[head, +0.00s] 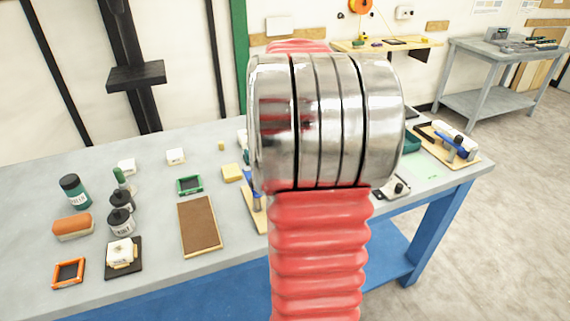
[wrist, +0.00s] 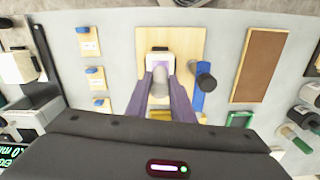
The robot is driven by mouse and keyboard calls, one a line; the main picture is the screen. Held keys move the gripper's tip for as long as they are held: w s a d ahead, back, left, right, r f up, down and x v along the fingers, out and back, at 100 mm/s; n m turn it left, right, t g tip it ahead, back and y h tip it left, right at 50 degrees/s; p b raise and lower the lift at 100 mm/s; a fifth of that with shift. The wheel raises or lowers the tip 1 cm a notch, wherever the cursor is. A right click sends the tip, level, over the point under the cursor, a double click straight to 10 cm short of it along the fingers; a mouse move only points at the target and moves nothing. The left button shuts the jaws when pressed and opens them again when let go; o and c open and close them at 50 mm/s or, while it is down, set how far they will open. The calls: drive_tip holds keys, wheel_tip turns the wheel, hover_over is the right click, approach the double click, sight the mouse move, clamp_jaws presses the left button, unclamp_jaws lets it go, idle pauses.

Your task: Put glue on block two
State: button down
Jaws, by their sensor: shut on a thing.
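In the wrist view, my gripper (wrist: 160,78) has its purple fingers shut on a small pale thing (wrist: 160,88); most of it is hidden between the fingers. It is over a wooden board (wrist: 187,38) with a blue-handled clamp (wrist: 197,100) beside it. A white and black piece (wrist: 158,52) shows just beyond the fingertips. In the head view, my red arm hides the gripper and most of this board. I cannot tell which is block two or which container holds glue.
Dark jars (head: 120,222), a green-labelled bottle (head: 74,190), an orange sponge-like block (head: 73,226) and an orange frame (head: 68,272) crowd the left. A brown board (head: 199,225), green frame (head: 189,185) and yellow block (head: 232,172) lie left of my arm. Bare bench shows between them.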

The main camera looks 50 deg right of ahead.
drive_tip(key=shift+s+a, duration=0.25)
drive_tip(key=shift+s, duration=0.15)
drive_tip(key=shift+s+a, duration=0.1)
drive_tip(key=shift+s, duration=0.05)
drive_tip(key=shift+s+a+f, duration=0.1)
drive_tip(key=shift+s+a, duration=0.4)
drive_tip(key=shift+s, duration=0.3)
wheel_tip(320, 180, up, 7)
idle(0.8)
idle(0.4)
drive_tip(key=shift+s, duration=0.15)
